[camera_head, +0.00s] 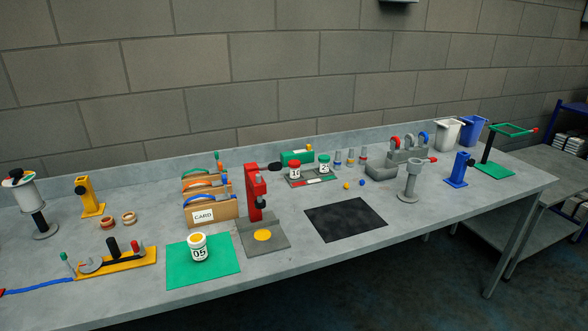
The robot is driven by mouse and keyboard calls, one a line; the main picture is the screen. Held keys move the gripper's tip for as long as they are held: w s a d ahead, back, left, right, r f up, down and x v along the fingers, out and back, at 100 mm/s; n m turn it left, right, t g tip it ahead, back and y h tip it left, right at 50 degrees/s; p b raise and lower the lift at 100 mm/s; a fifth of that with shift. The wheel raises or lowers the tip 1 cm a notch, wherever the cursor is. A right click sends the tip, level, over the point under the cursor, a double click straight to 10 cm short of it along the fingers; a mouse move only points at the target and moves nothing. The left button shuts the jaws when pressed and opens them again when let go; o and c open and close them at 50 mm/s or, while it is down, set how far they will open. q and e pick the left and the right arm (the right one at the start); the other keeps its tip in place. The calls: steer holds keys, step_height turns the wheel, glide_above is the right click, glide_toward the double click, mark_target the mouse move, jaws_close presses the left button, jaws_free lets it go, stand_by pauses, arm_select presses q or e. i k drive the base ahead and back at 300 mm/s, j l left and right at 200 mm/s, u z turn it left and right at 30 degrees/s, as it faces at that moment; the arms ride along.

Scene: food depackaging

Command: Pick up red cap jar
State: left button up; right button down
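The red cap jar (294,170) is small and white with a dark printed number. It stands upright on a small grey tray (311,181) toward the back middle of the long grey table. A similar green cap jar (324,165) stands just to its right on the same tray. A larger white jar marked 05, with a yellow top (198,247), stands on a green mat at the front. Neither of my grippers shows in the head view, and nothing is holding the red cap jar.
A red press-like stand (257,194) with a dark handle is left of the red cap jar. A green block (297,157) lies behind it. A black mat (345,219) in front is bare.

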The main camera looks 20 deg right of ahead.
mark_target(294, 174)
steer(key=i+j, duration=0.2)
steer(key=i, duration=0.2)
steer(key=i+j+z, duration=0.1)
steer(key=i, duration=0.25)
steer(key=i+j, duration=0.3)
steer(key=i+z, duration=0.05)
steer(key=i, duration=0.05)
